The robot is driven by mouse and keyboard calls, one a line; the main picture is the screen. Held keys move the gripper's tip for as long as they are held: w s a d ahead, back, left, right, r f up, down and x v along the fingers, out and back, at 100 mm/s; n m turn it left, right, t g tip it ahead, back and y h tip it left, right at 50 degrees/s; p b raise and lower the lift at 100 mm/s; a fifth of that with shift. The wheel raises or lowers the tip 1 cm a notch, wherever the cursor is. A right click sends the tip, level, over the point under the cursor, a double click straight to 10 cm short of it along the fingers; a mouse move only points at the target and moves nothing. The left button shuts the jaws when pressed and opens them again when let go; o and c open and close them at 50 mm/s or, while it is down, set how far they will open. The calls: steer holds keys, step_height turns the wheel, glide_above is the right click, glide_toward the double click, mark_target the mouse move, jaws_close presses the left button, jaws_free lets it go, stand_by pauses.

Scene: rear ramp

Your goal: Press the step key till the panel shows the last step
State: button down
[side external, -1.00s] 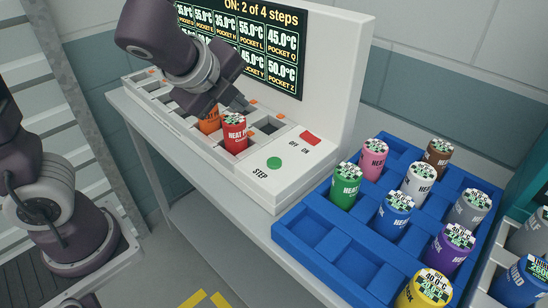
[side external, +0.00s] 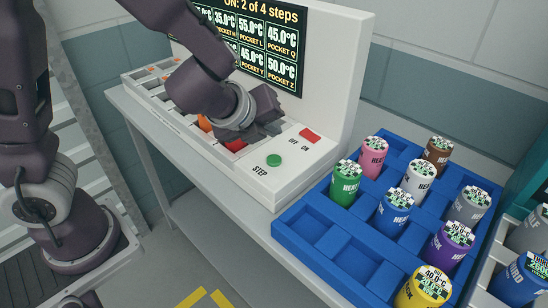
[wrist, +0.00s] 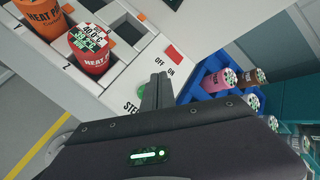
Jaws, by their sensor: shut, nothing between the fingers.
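The green round STEP key (side external: 274,160) lies on the white sloped front of the machine. The panel (side external: 262,45) on the upright back reads "ON: 2 of 4 steps". My gripper (side external: 276,127) is shut and empty, above the machine's top, a little behind the STEP key and apart from it.
A red cup (wrist: 90,48) and an orange cup (wrist: 42,16) stand in pockets of the machine; my gripper partly covers them in the side view. A blue tray (side external: 301,249) with several coloured cups stands to the right. Another container is at the far right edge.

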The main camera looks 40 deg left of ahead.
mark_target(272, 162)
steer(key=shift+f, duration=2.2)
steer(key=shift+f, duration=0.45)
steer(key=shift+f, duration=0.4)
stand_by(0.7)
steer(key=shift+r, duration=0.1)
steer(key=shift+d+r, duration=0.1)
steer(key=shift+r, duration=0.65)
steer(key=shift+r, duration=2.5)
